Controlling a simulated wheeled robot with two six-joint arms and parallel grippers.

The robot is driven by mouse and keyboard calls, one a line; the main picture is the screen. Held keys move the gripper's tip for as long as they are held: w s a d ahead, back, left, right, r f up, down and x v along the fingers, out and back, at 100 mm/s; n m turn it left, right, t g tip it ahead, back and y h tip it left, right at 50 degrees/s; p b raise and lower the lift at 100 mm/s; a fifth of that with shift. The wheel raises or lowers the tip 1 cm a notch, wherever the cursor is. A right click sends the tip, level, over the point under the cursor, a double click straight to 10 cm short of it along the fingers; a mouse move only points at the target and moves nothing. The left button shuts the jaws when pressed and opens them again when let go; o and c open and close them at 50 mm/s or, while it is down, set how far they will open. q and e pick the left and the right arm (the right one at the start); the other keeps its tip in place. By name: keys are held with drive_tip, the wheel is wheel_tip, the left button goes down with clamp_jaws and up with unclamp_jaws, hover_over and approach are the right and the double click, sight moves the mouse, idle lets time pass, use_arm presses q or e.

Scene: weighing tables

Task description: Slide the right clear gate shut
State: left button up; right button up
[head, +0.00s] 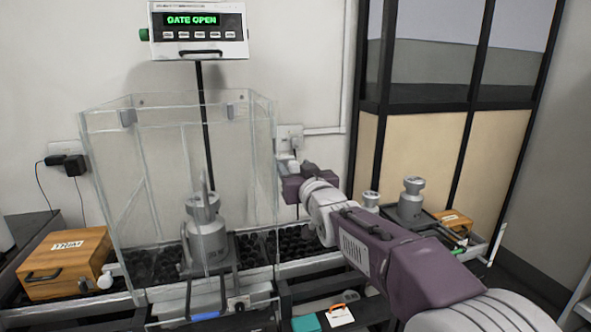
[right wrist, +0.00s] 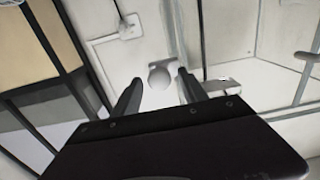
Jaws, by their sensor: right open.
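The clear-walled weighing box (head: 88,122) stands at left centre in the head view, with a grey metal weight (head: 208,238) inside. Its right clear side (head: 264,150) is the gate side, but I cannot tell exactly where the panel's edge stands. The display (head: 198,30) above reads "GATE OPEN". My right gripper (head: 287,172) is just right of that side, near its back. In the right wrist view, its open, empty fingers stand apart, with a pale round knob (right wrist: 160,77) showing between their tips. I cannot tell whether they touch it. My left gripper is not in view.
A wooden box (head: 65,265) sits left of the weighing box. More metal weights (head: 410,203) and another wooden box (head: 455,222) stand at the right, beyond my right arm. A wall socket (head: 290,135) is behind the gripper. A teal block (head: 306,323) lies at the front.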

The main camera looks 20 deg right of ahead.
clamp_jaws()
idle(1.3)
